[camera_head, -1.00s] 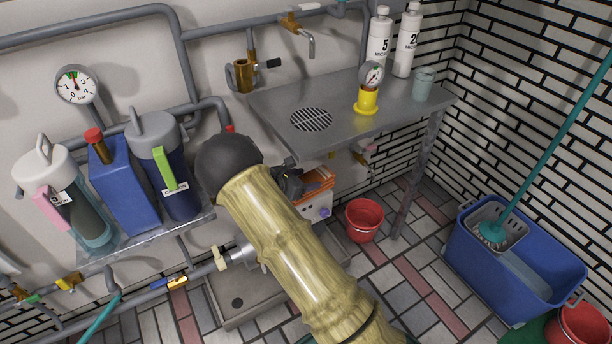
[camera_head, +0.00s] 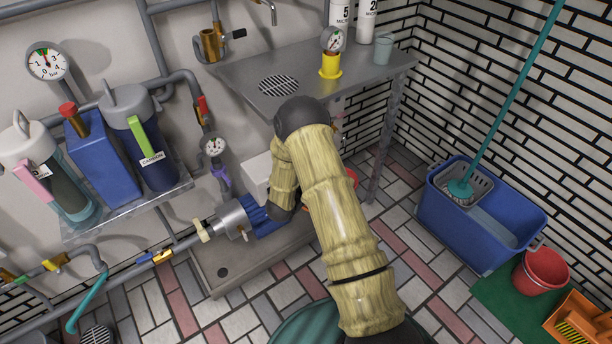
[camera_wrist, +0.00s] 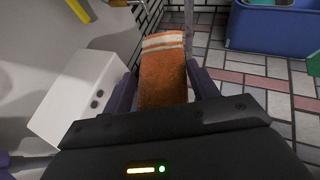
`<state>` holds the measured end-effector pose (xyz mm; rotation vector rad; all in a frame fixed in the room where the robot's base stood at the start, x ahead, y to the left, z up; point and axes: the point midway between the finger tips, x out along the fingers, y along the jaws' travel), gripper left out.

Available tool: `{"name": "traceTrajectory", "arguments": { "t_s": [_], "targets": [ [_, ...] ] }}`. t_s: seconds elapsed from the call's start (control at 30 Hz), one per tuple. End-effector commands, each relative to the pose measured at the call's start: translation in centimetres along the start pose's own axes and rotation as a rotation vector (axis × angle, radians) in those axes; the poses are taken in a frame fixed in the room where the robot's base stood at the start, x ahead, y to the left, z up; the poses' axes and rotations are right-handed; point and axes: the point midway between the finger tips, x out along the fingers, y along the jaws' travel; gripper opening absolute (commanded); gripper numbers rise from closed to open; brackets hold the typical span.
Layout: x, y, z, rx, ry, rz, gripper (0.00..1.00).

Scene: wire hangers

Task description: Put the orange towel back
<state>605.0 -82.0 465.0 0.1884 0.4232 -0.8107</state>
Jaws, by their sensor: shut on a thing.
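The orange towel (camera_wrist: 163,58), with pale stripes near its far end, is held in my gripper (camera_wrist: 164,88) in the wrist view. The dark fingers are shut on it from both sides, and it extends forward from the jaws. In the head view my arm hides the gripper and the towel.
A white box with dark knobs (camera_wrist: 80,97) is close on the left in the wrist view. The steel table (camera_head: 345,82) carries a yellow-based gauge (camera_head: 331,58) and bottles. A blue mop bucket (camera_head: 478,225) and a red bucket (camera_head: 540,272) stand on the right. The tiled floor between is partly clear.

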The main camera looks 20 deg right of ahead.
Motion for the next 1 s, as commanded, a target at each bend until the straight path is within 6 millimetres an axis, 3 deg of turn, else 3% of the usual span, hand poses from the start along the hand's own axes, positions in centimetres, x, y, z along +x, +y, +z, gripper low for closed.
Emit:
{"name": "traceTrajectory", "arguments": {
  "t_s": [0.1,0.3,0.53,0.63,0.8,1.0],
  "targets": [
    [1.0,-1.3,-2.3,-0.04,0.008,0.072,0.25],
    [1.4,-1.7,-5.9,-0.121,0.008,0.251,0.25],
    [-0.5,-0.8,-9.0,-0.225,0.008,0.475,0.25],
    [-2.4,0.6,-8.7,-0.273,0.002,0.584,0.25],
    [-5.3,2.9,-5.7,-0.332,-0.003,0.701,0.25],
    [-6.4,3.6,-4.3,-0.36,-0.001,0.743,0.25]
  ]
}}
